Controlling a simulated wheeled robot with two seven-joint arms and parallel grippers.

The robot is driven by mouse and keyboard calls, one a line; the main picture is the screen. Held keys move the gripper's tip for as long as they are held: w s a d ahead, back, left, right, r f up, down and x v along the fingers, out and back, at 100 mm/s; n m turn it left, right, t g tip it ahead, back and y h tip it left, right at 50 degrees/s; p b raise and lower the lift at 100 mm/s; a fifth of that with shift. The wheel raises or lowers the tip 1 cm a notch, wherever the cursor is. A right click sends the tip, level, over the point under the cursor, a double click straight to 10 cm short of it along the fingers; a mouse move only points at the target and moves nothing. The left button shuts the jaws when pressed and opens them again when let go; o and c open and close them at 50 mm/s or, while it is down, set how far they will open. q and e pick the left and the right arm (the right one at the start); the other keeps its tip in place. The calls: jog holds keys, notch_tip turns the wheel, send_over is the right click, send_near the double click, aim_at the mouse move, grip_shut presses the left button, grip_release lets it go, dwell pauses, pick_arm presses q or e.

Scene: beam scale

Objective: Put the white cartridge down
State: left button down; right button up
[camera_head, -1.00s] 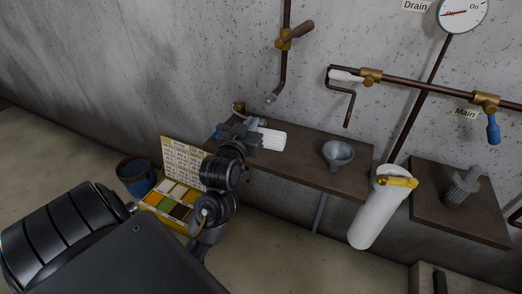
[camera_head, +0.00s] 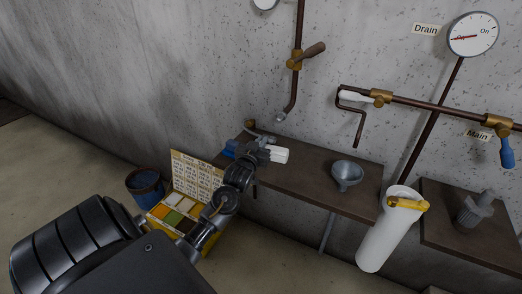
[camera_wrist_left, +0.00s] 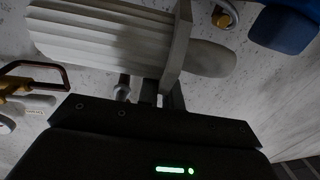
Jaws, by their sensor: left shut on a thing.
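The white cartridge (camera_head: 280,155) is in my left gripper (camera_head: 264,153), at the left end of the brown shelf, near the wall. In the left wrist view the cartridge (camera_wrist_left: 95,40) is ribbed, pale and lies across the top of the picture. A flat finger of my left gripper (camera_wrist_left: 178,50) crosses it near its smooth rounded end. The gripper is shut on it. I cannot tell whether the cartridge touches the shelf (camera_head: 300,186). My right gripper is not in view.
A grey funnel (camera_head: 347,174) sits on the shelf, right of the cartridge, with bare shelf between. A white cylinder with a yellow handle (camera_head: 388,235) is further right. A blue bucket (camera_head: 144,184) and a yellow box of colour samples (camera_head: 178,216) are at lower left. Pipes run along the wall.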

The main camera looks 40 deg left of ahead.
pick_arm(q)
jog(key=shift+w+a+f, duration=0.25)
jog(key=shift+w+f, duration=0.05)
jog(key=shift+f, duration=0.15)
notch_tip(320, 180, down, 3)
jog(key=shift+r, duration=0.1)
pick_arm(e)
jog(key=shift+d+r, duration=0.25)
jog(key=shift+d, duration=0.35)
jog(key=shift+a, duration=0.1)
pick_arm(q)
jog(key=shift+f, duration=0.2)
jog(key=c, duration=1.6)
grip_release()
jog(key=shift+o, duration=0.2)
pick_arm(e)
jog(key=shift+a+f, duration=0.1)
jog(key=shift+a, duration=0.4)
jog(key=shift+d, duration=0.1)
